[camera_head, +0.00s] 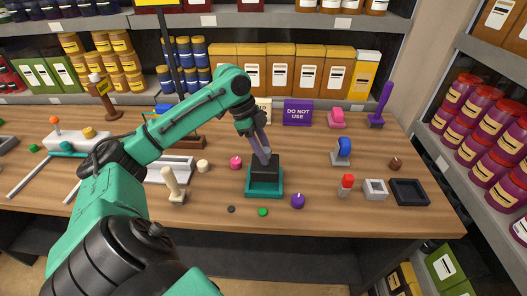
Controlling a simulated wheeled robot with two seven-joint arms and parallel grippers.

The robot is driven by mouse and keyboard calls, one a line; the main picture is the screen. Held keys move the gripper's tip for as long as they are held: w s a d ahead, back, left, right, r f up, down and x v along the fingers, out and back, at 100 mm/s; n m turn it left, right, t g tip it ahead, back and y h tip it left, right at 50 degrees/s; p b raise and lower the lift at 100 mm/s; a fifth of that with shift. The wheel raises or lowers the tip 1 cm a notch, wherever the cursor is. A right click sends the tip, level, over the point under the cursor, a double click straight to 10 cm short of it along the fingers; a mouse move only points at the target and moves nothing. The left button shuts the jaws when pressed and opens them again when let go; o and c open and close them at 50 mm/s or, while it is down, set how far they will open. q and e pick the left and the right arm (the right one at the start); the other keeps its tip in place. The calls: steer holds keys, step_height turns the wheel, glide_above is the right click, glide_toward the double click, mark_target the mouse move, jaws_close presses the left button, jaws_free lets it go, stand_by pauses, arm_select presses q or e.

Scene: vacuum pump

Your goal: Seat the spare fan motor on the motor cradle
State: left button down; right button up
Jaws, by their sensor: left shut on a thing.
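My left gripper (264,156) reaches in from the left and points down at the middle of the table. It is shut on a dark block, which I take to be the spare fan motor (265,172). The block is upright, directly over a teal base that looks like the motor cradle (264,190). The block's lower edge meets the base in the picture; I cannot tell whether it rests fully in it. The fingertips partly hide the block's top. My right gripper is not in view.
A purple knob (298,200), a green disc (263,212) and a pink knob (236,163) lie near the base. A blue-topped part (344,149), a red-topped part (346,185) and a dark tray (410,192) stand to the right. A purple "DO NOT USE" sign (298,112) stands behind.

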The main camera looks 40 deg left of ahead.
arm_select(q)
steer(key=shift+w+f, duration=0.1)
steer(key=shift+f, duration=0.7)
steer(key=shift+s, duration=0.2)
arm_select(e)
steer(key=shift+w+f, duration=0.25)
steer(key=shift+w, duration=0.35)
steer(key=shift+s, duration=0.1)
arm_select(q)
steer(key=shift+w+p, duration=0.1)
steer(key=shift+p, duration=0.2)
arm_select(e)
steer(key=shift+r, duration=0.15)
arm_select(q)
steer(key=shift+r+p, duration=0.15)
steer(key=shift+p, duration=0.2)
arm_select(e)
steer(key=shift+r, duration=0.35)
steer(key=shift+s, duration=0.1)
arm_select(q)
steer(key=shift+f+p, duration=0.2)
steer(key=shift+p, duration=0.1)
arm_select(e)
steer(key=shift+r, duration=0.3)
